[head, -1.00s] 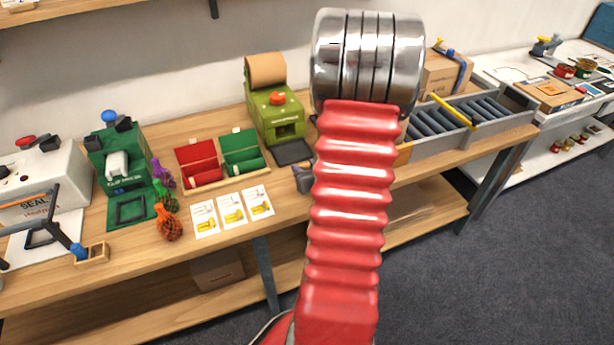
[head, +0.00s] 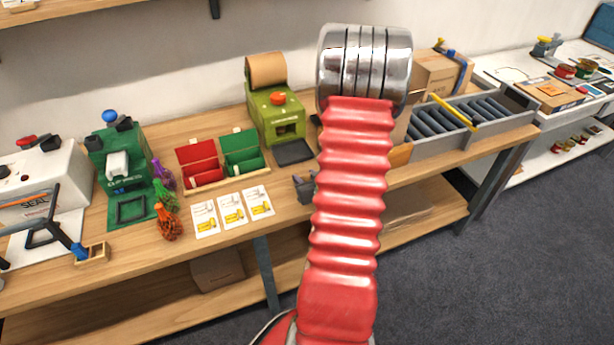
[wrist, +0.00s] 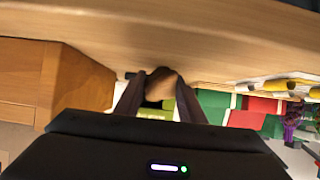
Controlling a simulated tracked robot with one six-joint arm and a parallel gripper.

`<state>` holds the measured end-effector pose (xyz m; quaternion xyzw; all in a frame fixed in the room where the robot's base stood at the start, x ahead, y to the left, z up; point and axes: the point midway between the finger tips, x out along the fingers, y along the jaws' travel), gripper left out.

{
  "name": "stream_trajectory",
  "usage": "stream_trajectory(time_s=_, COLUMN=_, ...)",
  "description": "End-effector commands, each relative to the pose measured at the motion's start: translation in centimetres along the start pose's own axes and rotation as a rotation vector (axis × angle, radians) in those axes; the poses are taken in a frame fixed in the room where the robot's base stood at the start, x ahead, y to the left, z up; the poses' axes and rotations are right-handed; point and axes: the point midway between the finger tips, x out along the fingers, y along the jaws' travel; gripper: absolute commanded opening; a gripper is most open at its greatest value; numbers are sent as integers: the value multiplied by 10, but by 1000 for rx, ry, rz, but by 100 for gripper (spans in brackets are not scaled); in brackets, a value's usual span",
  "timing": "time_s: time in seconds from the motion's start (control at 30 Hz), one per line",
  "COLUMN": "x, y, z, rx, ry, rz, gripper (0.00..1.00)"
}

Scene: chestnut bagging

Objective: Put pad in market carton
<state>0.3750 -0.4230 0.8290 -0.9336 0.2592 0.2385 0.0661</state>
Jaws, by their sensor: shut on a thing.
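My gripper (wrist: 162,77) is shut on the brown pad (wrist: 161,86), which shows between its fingertips in the wrist view. In the head view only part of my gripper (head: 304,188) shows, at the left edge of my red arm, above the front of the bench; the pad cannot be made out there. A brown carton (head: 400,130), probably the market carton, is mostly hidden behind my arm. In the wrist view a large brown box face (wrist: 85,80) stands to the left of my gripper, apart from the pad. I cannot see inside it.
A green paper dispenser (head: 275,115) stands behind, with red and green bins (head: 200,160), cards (head: 232,210) and net bags (head: 168,222) to its left. A roller conveyor (head: 440,122) with a yellow bar and a closed carton (head: 437,76) lie right.

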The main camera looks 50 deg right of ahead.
Motion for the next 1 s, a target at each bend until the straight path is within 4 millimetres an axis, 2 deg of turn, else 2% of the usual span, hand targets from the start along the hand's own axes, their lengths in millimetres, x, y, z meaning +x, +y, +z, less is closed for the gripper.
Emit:
stream_trajectory(time_s=0.27, x=1, y=0, z=2, rx=1, ry=-1, rz=0, gripper=15)
stream_trajectory(time_s=0.3, x=1, y=0, z=2, rx=1, ry=-1, rz=0, gripper=36)
stream_trajectory(time_s=0.57, x=1, y=0, z=2, rx=1, ry=0, rz=1, gripper=55)
stream_trajectory(time_s=0.9, x=0, y=0, z=0, rx=0, ry=1, rz=1, gripper=55)
stream_trajectory(time_s=1.0, x=-6, y=1, z=0, rx=1, ry=0, rz=1, gripper=55)
